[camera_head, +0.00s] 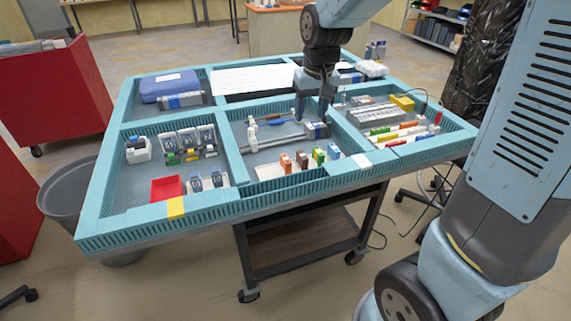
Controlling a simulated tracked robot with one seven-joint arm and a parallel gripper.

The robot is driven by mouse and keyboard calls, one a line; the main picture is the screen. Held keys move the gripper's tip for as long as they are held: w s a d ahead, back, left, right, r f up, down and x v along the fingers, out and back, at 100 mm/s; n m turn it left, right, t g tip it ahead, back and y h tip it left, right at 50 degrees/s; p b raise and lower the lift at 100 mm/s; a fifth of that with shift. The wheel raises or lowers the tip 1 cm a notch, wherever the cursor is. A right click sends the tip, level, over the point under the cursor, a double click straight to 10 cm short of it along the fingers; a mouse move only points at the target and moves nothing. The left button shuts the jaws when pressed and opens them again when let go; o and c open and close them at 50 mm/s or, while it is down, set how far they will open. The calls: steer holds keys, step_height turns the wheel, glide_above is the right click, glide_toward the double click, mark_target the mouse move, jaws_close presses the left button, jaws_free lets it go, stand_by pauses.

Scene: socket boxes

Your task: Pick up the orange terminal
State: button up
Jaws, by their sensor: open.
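An orange terminal (285,162) stands upright at the left end of a short row in the front of the middle compartment. My gripper (313,116) points down over the back right part of the same compartment, behind the row and apart from the orange terminal. It is open. Its fingertips are small and dark here, and a grey-blue block (317,130) shows just below them.
The teal-walled table (125,238) is split into compartments by raised dividers. A grey rail (262,142) lies behind the row. The left compartment holds a red tray (167,189) and sockets; the right one holds coloured strips and a yellow block (402,103).

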glide_toward(286, 158)
steer(key=shift+n+g, duration=0.4)
steer(key=f, duration=0.3)
steer(key=w+f, duration=0.1)
steer(key=f, duration=0.6)
steer(key=shift+w+a+f, duration=0.25)
steer(key=shift+w+a, duration=0.15)
jaws_close()
